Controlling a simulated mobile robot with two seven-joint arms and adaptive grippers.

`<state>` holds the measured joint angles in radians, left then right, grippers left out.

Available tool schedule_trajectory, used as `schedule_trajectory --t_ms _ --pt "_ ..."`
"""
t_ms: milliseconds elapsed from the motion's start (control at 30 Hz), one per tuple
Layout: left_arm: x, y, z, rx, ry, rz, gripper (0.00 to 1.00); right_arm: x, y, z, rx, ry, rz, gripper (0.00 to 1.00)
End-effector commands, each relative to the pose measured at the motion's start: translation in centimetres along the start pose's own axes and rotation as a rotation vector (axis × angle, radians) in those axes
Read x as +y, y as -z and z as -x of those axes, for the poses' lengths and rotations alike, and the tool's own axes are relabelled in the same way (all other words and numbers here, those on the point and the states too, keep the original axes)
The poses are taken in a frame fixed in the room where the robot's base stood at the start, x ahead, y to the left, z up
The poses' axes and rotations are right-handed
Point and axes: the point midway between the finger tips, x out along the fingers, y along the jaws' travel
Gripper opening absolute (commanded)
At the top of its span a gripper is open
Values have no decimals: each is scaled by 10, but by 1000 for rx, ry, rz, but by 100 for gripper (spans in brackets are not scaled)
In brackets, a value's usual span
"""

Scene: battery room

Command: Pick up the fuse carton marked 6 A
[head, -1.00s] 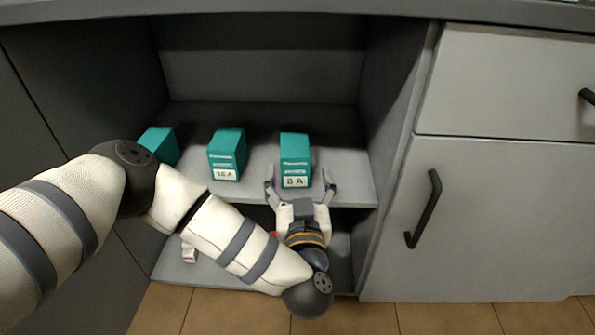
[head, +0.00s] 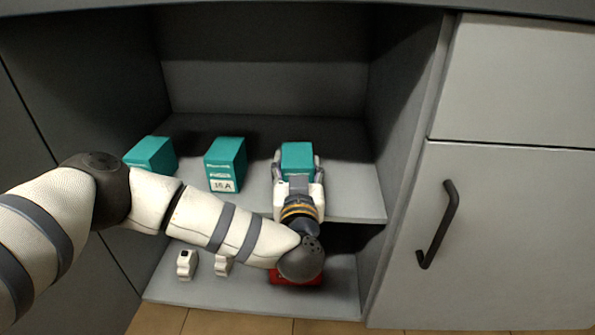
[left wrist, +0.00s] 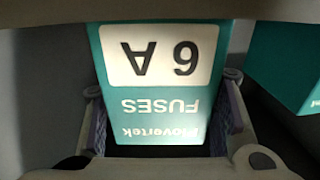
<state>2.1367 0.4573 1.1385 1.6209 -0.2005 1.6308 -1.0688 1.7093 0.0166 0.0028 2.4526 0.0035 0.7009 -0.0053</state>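The teal fuse carton (head: 298,155) marked 6 A is the rightmost of three on the upper shelf. In the left wrist view its white label (left wrist: 160,55) reads 6 A upside down. My left gripper (head: 298,168) is in front of it with one finger along each side. In the left wrist view both pads of the gripper (left wrist: 163,115) lie close along the carton's sides, and it looks shut on it. The carton's front is hidden by the gripper in the head view. My right gripper is not in view.
A teal carton marked 16 A (head: 225,163) stands to the left, and another teal carton (head: 150,156) farther left. Small white devices (head: 186,264) and a red object (head: 297,277) are on the lower shelf (head: 250,298). The cabinet's side wall (head: 408,120) is close on the right.

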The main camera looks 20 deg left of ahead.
Motion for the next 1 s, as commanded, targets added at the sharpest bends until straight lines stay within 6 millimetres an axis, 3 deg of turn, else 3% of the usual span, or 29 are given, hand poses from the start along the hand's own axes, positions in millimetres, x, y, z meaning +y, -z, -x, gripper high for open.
schedule_trajectory --t_ms 33,67,367,567,800,1000 --pt "0 0 0 -1 0 0 12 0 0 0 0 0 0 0" --pt "0 0 0 -1 0 0 5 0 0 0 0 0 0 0" --pt "0 6 0 3 0 2 4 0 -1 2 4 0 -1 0" --pt "0 43 1 9 0 3 4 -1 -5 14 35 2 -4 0" --pt "-25 110 52 10 -3 4 4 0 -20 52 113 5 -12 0" --pt "-51 127 104 4 -2 2 4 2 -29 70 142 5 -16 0"
